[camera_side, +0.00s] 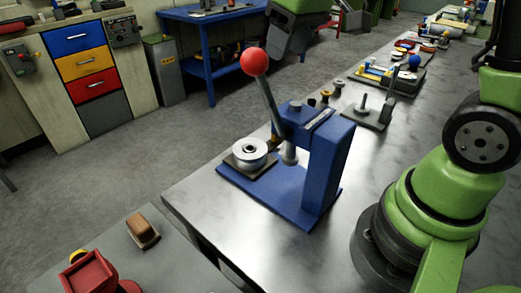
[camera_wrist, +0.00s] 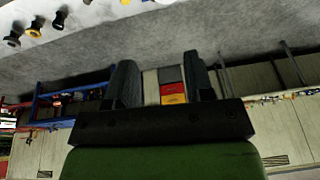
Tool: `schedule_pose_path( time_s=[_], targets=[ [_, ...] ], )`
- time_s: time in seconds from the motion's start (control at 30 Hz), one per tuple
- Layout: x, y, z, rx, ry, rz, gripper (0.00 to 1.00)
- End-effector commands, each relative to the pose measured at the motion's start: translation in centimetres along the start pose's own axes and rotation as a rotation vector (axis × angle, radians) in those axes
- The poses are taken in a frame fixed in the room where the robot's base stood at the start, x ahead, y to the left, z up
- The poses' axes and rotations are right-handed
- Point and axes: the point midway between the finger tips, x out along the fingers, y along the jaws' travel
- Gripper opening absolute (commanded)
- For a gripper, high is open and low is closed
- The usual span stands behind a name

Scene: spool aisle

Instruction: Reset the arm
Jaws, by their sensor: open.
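My gripper (camera_wrist: 161,72) shows in the wrist view with its two dark fingers apart. Nothing is between them except the distant drawer cabinet (camera_wrist: 172,88), seen upside down across the floor. In the side view a green and dark part of an arm hangs at the top centre, above and behind the press; its fingertips cannot be made out. The blue lever press (camera_side: 325,170) stands on the metal bench, its red-knobbed lever (camera_side: 254,62) tilted up to the left. A silver spool (camera_side: 249,152) sits on a dark square plate at the press's left side. My gripper touches none of these.
The metal bench (camera_side: 190,195) has bare room around the press. Behind it are a dark plate with a spindle (camera_side: 363,112), small knobs and a tray of coloured parts (camera_side: 385,78). A lower table at front left holds a brush (camera_side: 142,230) and a red vise (camera_side: 88,275).

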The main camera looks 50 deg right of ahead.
Motion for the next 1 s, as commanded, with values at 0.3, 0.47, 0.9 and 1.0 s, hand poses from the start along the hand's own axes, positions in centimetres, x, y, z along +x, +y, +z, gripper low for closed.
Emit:
schedule_pose_path(
  time_s=[0.3,0.47,0.9,1.0],
  targets=[
    [-6.9,-4.0,8.3,0.211,0.211,-0.106,0.48],
    [-7.7,-4.9,11.6,0.291,0.274,-0.164,0.48],
    [-7.7,-5.3,13.2,0.333,0.301,-0.196,0.48],
    [-7.7,-5.3,13.2,0.333,0.301,-0.196,0.48]
  ],
)
